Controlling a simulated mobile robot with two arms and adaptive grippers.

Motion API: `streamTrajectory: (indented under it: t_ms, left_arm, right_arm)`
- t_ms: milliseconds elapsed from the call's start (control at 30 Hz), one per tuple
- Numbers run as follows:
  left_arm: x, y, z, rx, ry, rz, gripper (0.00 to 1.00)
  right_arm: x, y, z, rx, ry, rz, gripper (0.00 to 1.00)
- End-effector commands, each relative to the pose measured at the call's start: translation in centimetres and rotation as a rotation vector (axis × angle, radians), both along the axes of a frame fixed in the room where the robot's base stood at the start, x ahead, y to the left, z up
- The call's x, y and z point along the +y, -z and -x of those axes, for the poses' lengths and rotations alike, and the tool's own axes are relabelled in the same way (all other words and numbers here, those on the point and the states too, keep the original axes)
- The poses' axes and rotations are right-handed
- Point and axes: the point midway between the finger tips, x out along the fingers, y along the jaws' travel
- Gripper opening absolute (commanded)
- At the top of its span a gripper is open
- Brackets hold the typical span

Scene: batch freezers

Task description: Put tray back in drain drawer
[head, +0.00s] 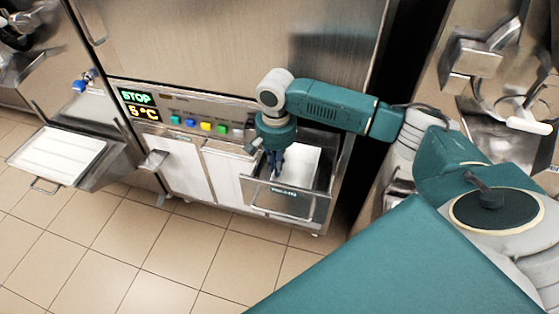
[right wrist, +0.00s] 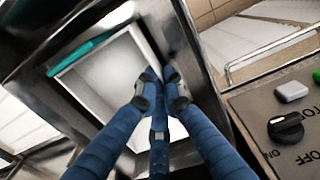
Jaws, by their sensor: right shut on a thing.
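The white tray (head: 303,163) lies within the outline of the pulled-out drain drawer (head: 318,207) at the lower right of the freezer front. I cannot tell if it rests fully on the drawer's bottom. My right gripper (head: 275,168) points down at the tray's left part, its blue fingers shut on the tray's edge. In the right wrist view the closed fingertips (right wrist: 161,88) meet at the rim of the pale tray (right wrist: 100,80). The fingers hide part of that rim. My left gripper is not in view.
The control panel (head: 185,118) with lit display and coloured buttons is just left of my right gripper. Another machine's white-topped drawer (head: 60,152) sticks out at the left. The tiled floor (head: 150,250) in front is clear. A steel counter stands at the right.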

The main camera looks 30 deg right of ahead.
Motion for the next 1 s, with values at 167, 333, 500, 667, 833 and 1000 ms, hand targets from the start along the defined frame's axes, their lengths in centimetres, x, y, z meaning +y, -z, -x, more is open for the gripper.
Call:
streamTrajectory:
  t_ms: [167, 333, 500, 667, 833, 1000]
  left_arm:
    - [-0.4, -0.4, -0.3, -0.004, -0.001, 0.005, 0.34]
    - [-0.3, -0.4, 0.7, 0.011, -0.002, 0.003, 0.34]
    - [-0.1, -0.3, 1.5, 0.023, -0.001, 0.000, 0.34]
    - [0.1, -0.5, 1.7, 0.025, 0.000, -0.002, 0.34]
    - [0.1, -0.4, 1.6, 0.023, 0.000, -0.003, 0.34]
    - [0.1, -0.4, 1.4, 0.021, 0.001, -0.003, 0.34]
  right_arm:
    - [-2.4, -0.2, -2.1, -0.002, 0.005, 0.002, 0.00]
    - [-2.2, 1.1, -1.8, -0.001, 0.000, 0.002, 0.00]
    - [-2.2, 1.1, -1.8, -0.001, 0.000, 0.002, 0.00]
    - [-2.2, 1.3, -1.8, -0.001, 0.001, 0.002, 0.13]
    - [-2.2, 1.3, -1.8, -0.001, 0.001, 0.002, 0.26]
    - [-2.2, 1.3, -1.8, -0.001, 0.001, 0.002, 0.26]
